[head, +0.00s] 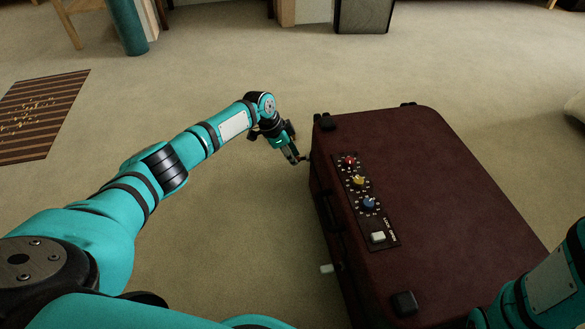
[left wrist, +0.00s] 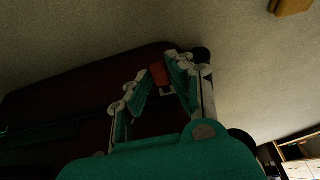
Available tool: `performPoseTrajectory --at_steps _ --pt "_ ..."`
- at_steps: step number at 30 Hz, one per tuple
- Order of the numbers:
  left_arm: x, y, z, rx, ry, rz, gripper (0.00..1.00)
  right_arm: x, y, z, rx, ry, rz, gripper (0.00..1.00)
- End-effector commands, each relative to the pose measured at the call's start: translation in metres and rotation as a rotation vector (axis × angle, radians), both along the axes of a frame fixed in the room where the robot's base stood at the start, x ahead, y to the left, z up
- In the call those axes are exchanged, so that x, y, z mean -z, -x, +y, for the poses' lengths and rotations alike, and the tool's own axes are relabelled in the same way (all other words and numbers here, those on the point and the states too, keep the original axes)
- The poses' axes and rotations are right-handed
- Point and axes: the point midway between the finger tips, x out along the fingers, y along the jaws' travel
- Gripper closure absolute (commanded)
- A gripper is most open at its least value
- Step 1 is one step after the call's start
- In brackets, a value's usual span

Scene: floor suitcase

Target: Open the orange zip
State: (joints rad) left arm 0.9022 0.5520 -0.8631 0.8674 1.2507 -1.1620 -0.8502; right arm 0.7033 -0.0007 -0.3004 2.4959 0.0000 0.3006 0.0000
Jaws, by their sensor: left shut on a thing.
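The dark red suitcase (head: 450,190) lies flat on the carpet, right of centre in the head view. My left gripper (head: 295,157) is at the suitcase's far left corner in the head view. In the left wrist view its fingers (left wrist: 163,82) are shut on the orange zip. In the head view the zip is hidden. My right arm comes in at the lower right, with its gripper out of view.
A panel (head: 366,200) with red, yellow and blue dials and a white switch is on the suitcase top. A small white piece (head: 327,268) sticks out of its left side. A striped mat (head: 38,115) lies far left. Carpet left of the suitcase is clear.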

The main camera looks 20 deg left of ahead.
Motion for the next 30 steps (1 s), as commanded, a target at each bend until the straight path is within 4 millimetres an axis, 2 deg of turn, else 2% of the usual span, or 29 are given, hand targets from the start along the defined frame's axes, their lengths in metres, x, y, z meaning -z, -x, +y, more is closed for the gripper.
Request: performPoseTrajectory --at_steps 10,11,15,24,30 --pt "-0.002 -0.005 0.005 -0.005 -0.004 -0.013 1.00 0.002 0.004 -0.001 0.001 -0.002 -0.008 0.16" --pt "-0.002 -0.005 0.005 -0.005 -0.005 -0.013 0.76 0.002 0.004 -0.001 0.001 -0.002 -0.008 0.16" --pt "-0.002 -0.005 0.004 -0.005 -0.003 -0.012 0.58 0.002 0.003 -0.001 0.002 -0.002 -0.006 0.16" --pt "-0.003 -0.003 0.003 -0.002 -0.002 -0.007 0.58 0.002 -0.001 0.000 0.000 -0.001 0.007 0.16" --pt "-0.026 0.002 0.012 -0.001 -0.004 -0.010 0.58 0.002 0.000 0.000 0.000 -0.001 0.002 0.16"
